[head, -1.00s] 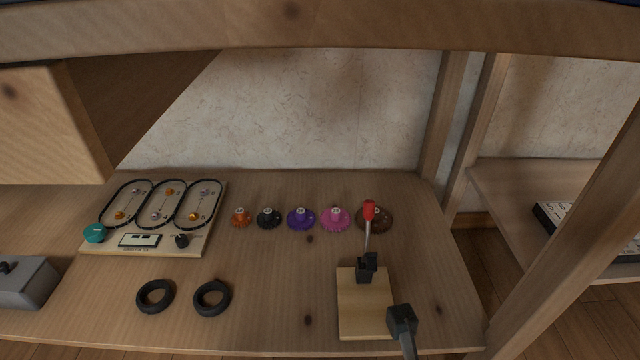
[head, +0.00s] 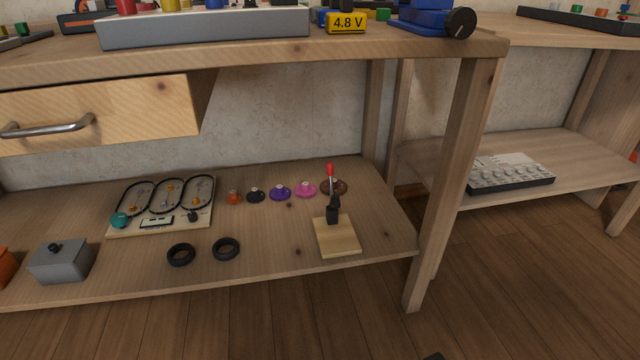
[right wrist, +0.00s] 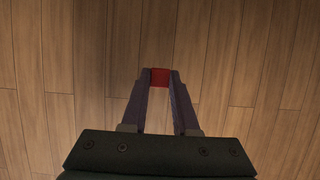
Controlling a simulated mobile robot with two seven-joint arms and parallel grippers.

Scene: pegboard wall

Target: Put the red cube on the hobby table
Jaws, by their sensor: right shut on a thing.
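The red cube (right wrist: 160,78) shows in the right wrist view between the fingertips of my right gripper (right wrist: 160,84), which is shut on it. Bare wooden floor lies below it in that view. In the head view a wooden table (head: 250,58) with a drawer and a lower shelf stands in front of me; I cannot tell from any label that it is the hobby table. Only the front part of its top shows. My left gripper is in neither view.
On the tabletop are a grey box (head: 205,28), a yellow "4.8 V" block (head: 346,22) and a blue device (head: 425,18). The lower shelf holds a lever on a board (head: 337,238), black rings (head: 226,248) and several gears. A second table (head: 570,32) stands right.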

